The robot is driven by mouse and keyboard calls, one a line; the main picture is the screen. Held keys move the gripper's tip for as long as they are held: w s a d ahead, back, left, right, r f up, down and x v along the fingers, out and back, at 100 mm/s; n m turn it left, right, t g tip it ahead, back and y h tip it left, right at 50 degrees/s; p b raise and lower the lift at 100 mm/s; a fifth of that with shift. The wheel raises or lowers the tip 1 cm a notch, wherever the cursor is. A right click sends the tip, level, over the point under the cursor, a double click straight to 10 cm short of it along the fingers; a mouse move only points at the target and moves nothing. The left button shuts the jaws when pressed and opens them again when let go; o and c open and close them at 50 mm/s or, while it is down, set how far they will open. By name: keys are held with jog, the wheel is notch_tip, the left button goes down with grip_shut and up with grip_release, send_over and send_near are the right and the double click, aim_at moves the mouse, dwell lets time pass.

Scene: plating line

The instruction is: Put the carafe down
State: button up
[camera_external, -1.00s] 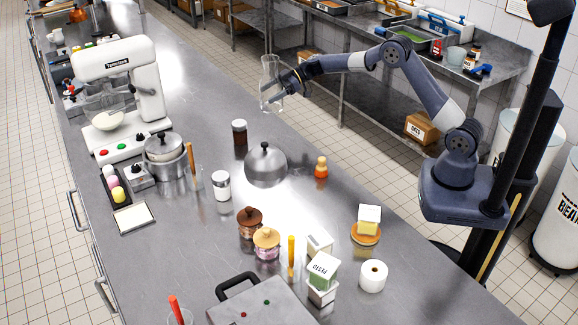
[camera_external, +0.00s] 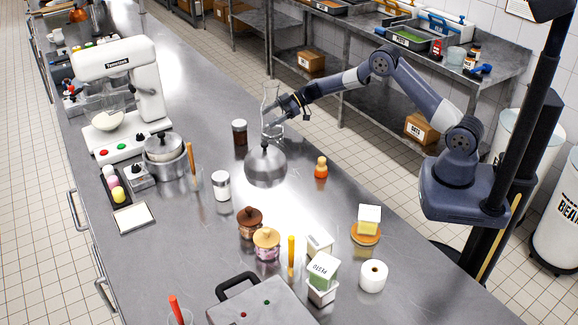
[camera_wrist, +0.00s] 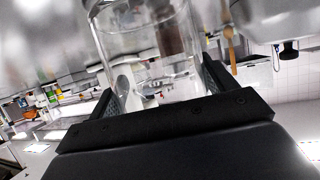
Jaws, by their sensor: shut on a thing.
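The clear glass carafe (camera_external: 270,96) is upright in my gripper (camera_external: 277,113), just behind the metal dome in the external view. In the wrist view the carafe (camera_wrist: 150,60) stands between the two dark fingers (camera_wrist: 160,90). The carafe's base is low, close to the steel counter (camera_external: 330,225); I cannot tell whether it touches.
A shiny domed lid (camera_external: 265,168) stands right in front of the carafe. A dark jar with a white lid (camera_external: 240,131) is close to its left. An orange bottle (camera_external: 321,167) is to the right. A steel pot (camera_external: 167,158) and a mixer (camera_external: 120,90) stand further left.

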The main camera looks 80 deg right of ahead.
jog(key=shift+f, duration=0.1)
jog(key=o, duration=1.3)
jog(key=shift+s+d+r, duration=0.15)
jog(key=shift+s+r, duration=0.05)
jog(key=b+v, duration=0.1)
jog(key=v, duration=1)
jog(key=shift+s+d+r+b, duration=0.1)
jog(key=shift+s+b, duration=0.15)
jog(key=shift+b, duration=0.15)
